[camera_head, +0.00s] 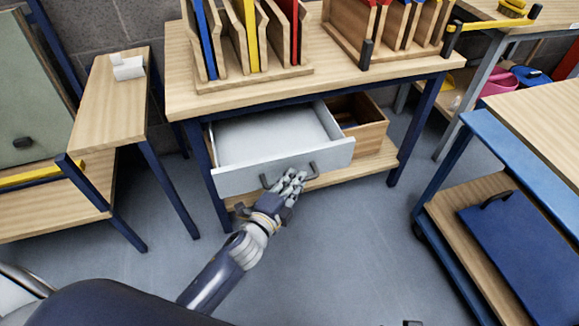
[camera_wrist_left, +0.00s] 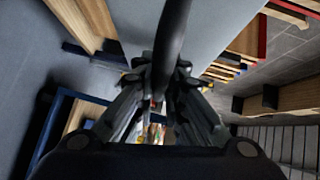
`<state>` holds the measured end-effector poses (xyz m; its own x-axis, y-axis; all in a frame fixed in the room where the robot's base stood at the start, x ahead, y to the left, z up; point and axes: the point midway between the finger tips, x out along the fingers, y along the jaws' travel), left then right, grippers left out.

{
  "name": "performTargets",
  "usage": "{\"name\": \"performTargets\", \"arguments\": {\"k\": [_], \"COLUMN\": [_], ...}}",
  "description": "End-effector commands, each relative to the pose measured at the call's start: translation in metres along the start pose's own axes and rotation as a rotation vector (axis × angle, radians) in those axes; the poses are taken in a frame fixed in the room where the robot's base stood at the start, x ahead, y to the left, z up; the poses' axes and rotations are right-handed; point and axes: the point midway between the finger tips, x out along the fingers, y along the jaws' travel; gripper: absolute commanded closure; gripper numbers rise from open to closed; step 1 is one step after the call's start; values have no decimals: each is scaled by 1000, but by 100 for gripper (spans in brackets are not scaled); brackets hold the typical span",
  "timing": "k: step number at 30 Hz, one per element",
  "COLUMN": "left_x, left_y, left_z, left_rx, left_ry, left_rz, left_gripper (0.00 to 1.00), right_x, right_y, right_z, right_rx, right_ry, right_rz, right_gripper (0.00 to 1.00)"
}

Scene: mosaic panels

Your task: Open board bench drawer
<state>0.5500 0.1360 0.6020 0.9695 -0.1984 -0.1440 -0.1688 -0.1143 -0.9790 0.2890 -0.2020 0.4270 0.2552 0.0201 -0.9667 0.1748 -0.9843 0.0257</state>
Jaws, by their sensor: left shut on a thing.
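The board bench drawer (camera_head: 265,140) is a light grey drawer under the wooden bench top (camera_head: 330,88). It stands pulled out toward me, and its empty inside shows. Its dark bar handle (camera_head: 313,170) is on the front panel. My left gripper (camera_head: 291,180) is shut on the handle at the drawer front. In the left wrist view the dark handle bar (camera_wrist_left: 174,45) runs between the two fingers (camera_wrist_left: 160,95). The fingers hide part of the handle in the head view. My right gripper is not in view.
Slotted racks with coloured panels (camera_head: 249,35) stand on the bench. A wooden box (camera_head: 370,145) sits on the lower shelf (camera_head: 325,177). A narrow wooden table (camera_head: 108,110) is at the left. A blue trolley (camera_head: 470,150) is at the right. The floor before the drawer is clear.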

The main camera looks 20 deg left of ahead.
Motion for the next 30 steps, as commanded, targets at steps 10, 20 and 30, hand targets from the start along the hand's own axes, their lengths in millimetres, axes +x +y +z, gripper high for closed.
{"name": "performTargets", "arguments": {"k": [10, 20, 30], "left_x": [-33, -36, -36], "left_y": [10, 11, 11], "left_z": [-32, -35, -36], "left_rx": [-1, 1, 0], "left_ry": [-2, -2, -1], "left_rz": [1, 0, -1], "left_gripper": [100, 100, 80], "right_x": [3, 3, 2], "right_y": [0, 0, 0], "right_z": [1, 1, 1], "right_rx": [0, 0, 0], "right_ry": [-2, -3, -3], "right_rz": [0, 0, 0], "right_gripper": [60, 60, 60]}}
